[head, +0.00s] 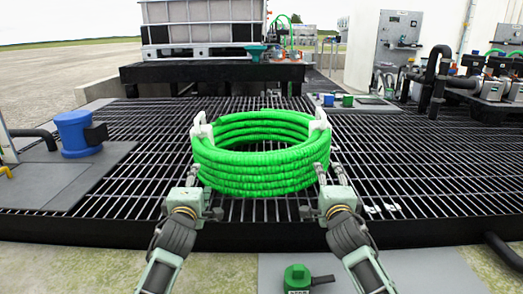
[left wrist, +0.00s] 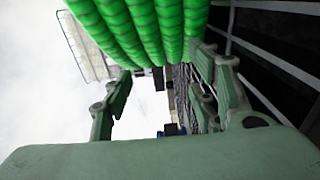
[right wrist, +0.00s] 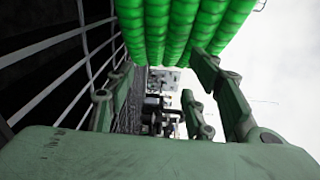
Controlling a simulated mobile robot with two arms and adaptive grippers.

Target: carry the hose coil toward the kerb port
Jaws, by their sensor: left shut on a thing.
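The hose coil (head: 262,155) is a bright green stack of ribbed loops with white handles (head: 201,128) on its left and right sides. It is upright over the dark grating; I cannot tell whether it touches the bars. My left gripper (head: 188,182) is shut on its near left side; green loops lie between its fingers in the left wrist view (left wrist: 145,30). My right gripper (head: 327,180) is at its near right side, with loops between its fingers in the right wrist view (right wrist: 175,30); its grip is unclear. I cannot tell which fitting is the kerb port.
A blue capped fitting (head: 78,132) stands on a grey plate at left. A green fitting (head: 297,278) sits on a pad at the front. A caged white tank (head: 200,25) is behind, on a black stand. Pipes and valves (head: 490,75) fill the right. Grating beside the coil is mostly clear.

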